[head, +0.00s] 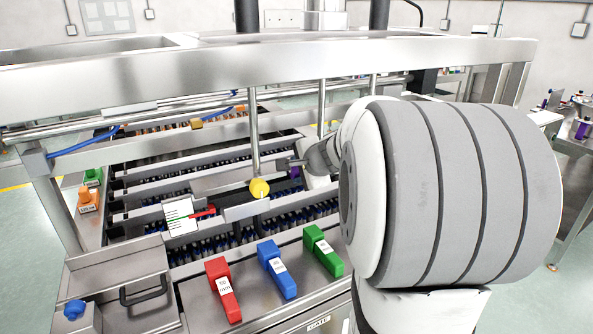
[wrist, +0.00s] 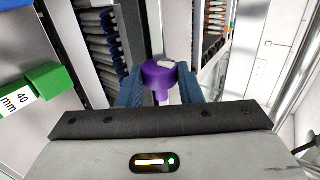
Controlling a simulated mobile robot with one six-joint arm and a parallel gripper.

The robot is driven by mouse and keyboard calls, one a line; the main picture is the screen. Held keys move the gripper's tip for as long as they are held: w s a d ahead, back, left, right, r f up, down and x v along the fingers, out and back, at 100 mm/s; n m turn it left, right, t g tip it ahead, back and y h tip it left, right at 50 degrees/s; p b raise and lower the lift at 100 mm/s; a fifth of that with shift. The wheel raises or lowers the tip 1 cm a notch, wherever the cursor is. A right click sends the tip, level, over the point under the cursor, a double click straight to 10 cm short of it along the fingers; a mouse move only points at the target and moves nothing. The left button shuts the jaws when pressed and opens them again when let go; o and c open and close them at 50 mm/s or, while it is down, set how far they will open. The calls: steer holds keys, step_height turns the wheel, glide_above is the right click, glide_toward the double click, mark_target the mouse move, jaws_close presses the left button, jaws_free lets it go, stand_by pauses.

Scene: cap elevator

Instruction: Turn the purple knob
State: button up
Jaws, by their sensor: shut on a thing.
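The purple knob (wrist: 160,75) sits between the two blue fingers of my gripper (wrist: 162,92) in the wrist view. It is round, with a pale mark on its top right. The fingers touch it from both sides. In the head view only a small part of the purple knob (head: 294,172) shows beside my gripper (head: 290,165). My arm hides most of the area to the right of it.
A yellow knob (head: 259,187) hangs on a vertical rod to the left. Red (head: 223,289), blue (head: 277,270) and green (head: 323,250) labelled blocks stand on the front ledge. A steel beam (head: 250,65) crosses above the machine.

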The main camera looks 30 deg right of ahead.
steer(key=shift+w+d+r+m+t+y+p, duration=0.1)
steer(key=shift+d+r+m+t+y+p, duration=0.5)
steer(key=shift+m+y, duration=1.4)
steer(key=shift+s+d+f+m+t+y+p, duration=0.1)
steer(key=shift+d+m+t+y, duration=0.85)
steer(key=shift+m+y, duration=1.05)
steer(key=shift+w+d+r+m+t+y+p, duration=0.1)
steer(key=shift+d+r+m+t+y+p, duration=0.5)
steer(key=shift+m+y, duration=1.35)
steer(key=shift+d+f+m+h+b, duration=0.25)
steer(key=shift+d+m+h+b, duration=0.1)
steer(key=shift+d+m, duration=0.1)
steer(key=o, duration=1)
